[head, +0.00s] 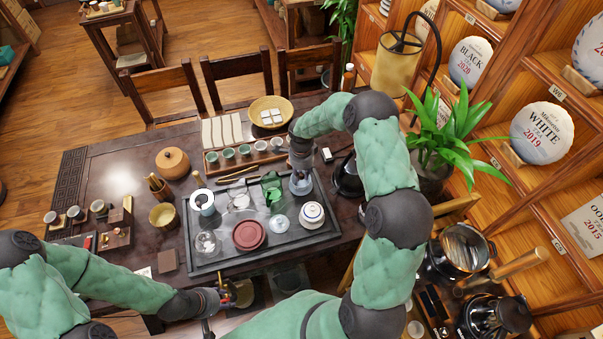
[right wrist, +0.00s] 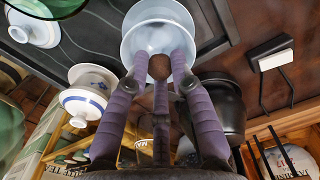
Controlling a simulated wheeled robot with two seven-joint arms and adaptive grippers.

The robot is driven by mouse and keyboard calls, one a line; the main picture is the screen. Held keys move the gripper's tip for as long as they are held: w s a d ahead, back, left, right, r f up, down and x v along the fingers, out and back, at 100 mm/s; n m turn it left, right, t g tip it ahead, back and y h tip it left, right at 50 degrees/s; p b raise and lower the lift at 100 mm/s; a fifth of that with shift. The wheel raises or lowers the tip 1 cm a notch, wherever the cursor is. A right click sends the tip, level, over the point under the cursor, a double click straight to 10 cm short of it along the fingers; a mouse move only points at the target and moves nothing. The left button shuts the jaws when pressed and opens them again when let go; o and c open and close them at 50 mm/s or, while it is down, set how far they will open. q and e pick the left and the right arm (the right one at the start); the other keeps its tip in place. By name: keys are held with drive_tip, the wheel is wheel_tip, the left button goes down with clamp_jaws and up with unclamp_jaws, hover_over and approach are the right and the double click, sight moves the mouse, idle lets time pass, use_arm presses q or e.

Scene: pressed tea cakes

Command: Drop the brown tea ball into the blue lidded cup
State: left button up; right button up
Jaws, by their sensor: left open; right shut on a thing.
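My right gripper (head: 301,168) is shut on the brown tea ball (right wrist: 159,67), which shows between its fingertips in the right wrist view. A pale blue cup (head: 301,187) on a saucer stands on the dark tray under the right gripper. In the right wrist view the open pale blue cup (right wrist: 160,18) lies right behind the ball; I cannot tell the gap between them. A pale lid (head: 281,222) lies apart on the tray; it also shows in the right wrist view (right wrist: 35,28). My left gripper (head: 228,296) is open at the table's front edge.
A white lidded cup with a blue band (head: 312,214) stands close by on the dark tray (head: 285,252). The tray also holds a green glass vessel (head: 272,187), a red-brown dish (head: 249,235) and clear glassware. A dark pot (head: 346,178) stands to the right.

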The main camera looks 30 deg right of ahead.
drive_tip(key=o, duration=0.8)
drive_tip(key=o, duration=0.4)
drive_tip(key=shift+c, duration=0.2)
drive_tip(key=shift+r+p, duration=1.25)
drive_tip(key=shift+r, duration=2.25)
